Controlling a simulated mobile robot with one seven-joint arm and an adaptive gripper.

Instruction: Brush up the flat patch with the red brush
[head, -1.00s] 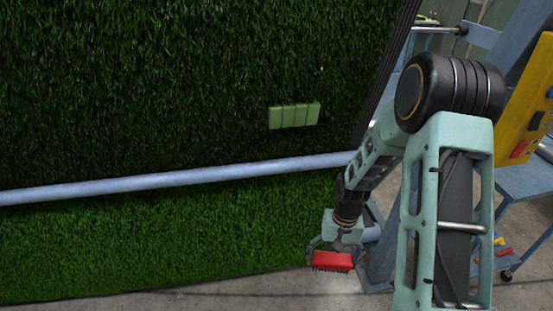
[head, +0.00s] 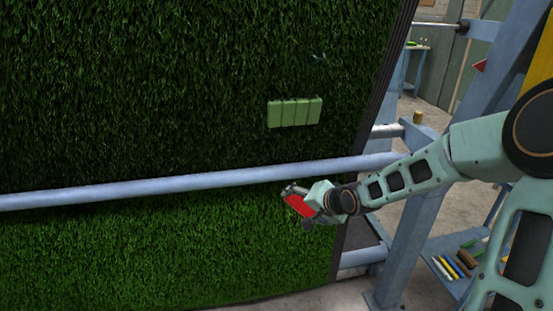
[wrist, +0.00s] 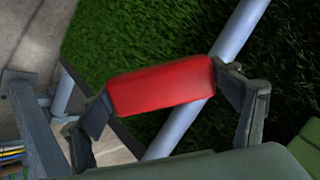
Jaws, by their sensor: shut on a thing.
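The red brush (head: 299,206) is held crosswise in my gripper (head: 300,207), in front of the turf just below the pale blue rail. In the wrist view the plain red back of the brush (wrist: 162,87) shows between my two fingers, shut on its ends. Its bristles are hidden there. A pale green, ribbed rectangle (head: 294,112) stands out on the dark turf (head: 150,90) above the rail, up from my gripper; I cannot tell whether it is the flat patch. No other flattened area is clear.
A pale blue rail (head: 180,188) crosses the turf panel, close to my gripper. A blue frame post (head: 405,235) stands right of the panel. A blue shelf (head: 440,262) with coloured markers and a brown item lies at the lower right.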

